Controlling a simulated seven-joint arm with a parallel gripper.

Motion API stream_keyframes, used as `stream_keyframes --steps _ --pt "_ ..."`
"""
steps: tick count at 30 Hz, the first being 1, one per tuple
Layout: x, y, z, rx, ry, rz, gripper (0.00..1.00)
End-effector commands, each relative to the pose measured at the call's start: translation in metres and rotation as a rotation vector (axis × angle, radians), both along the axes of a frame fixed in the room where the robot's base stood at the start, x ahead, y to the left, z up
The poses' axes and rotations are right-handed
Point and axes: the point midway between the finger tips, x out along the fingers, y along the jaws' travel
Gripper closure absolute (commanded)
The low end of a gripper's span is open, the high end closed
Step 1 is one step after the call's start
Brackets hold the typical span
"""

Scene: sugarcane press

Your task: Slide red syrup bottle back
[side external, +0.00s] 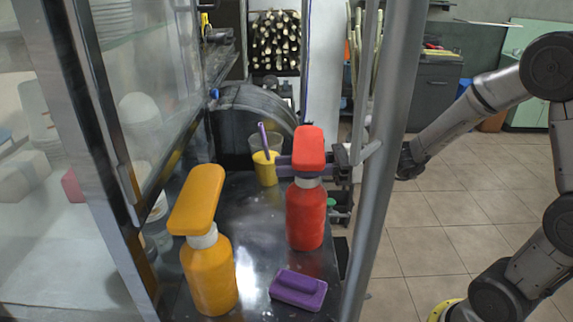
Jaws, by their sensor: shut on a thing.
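The red syrup bottle (305,216), with a large red pump head, stands upright on the dark metal counter (235,190). My gripper (284,165) reaches in from the right, past the metal post. Its dark purplish fingers are shut on the red bottle at its neck, just under the pump head. Part of my gripper and wrist is hidden behind the post and the bottle.
An orange pump bottle (209,275) stands at the front left. A purple block (298,290) lies in front of the red bottle. A yellow cup (265,168) stands behind it. A metal post (385,150) rises on the right, and glass panels (150,80) line the left.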

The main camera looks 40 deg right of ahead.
Motion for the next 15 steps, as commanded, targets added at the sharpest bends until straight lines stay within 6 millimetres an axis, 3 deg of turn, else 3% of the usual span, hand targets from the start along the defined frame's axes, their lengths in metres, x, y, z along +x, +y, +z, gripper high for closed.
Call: stream_keyframes --steps 5,6,11,15 --pt "-0.0001 0.0 -0.0005 0.0 0.001 0.0 1.0" --pt "-0.0001 0.0 -0.0005 0.0 0.001 0.0 0.64" --pt "-0.0001 0.0001 -0.0004 0.0 0.001 0.0 0.36" --pt "0.0001 0.0001 -0.0002 -0.001 0.001 0.0 0.36"
